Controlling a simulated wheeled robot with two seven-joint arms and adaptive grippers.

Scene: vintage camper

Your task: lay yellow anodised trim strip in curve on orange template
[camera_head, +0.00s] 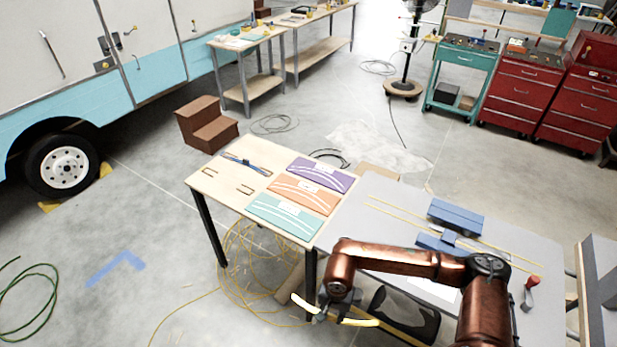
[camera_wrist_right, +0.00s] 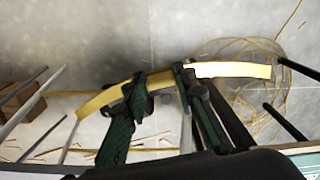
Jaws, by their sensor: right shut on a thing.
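The yellow trim strip (camera_head: 364,322) is bent in a gentle curve. My right gripper (camera_head: 335,310) is shut on its middle, with both ends free. In the right wrist view the strip (camera_wrist_right: 235,70) passes between the dark fingers (camera_wrist_right: 165,88) with the floor behind it. The orange template (camera_head: 316,202) lies on the wooden table between a purple and a teal one, and carries pale curved lines. In the head view my gripper and strip show below the template, apart from it and near the table's front leg. My left gripper is not in view.
The purple template (camera_head: 340,180) and teal template (camera_head: 275,221) flank the orange one on the wooden table (camera_head: 222,175). A grey bench (camera_head: 390,205) on the right holds a blue tool (camera_head: 455,216) and straight yellow strips (camera_head: 400,212). A yellow cable (camera_head: 243,260) lies coiled on the floor.

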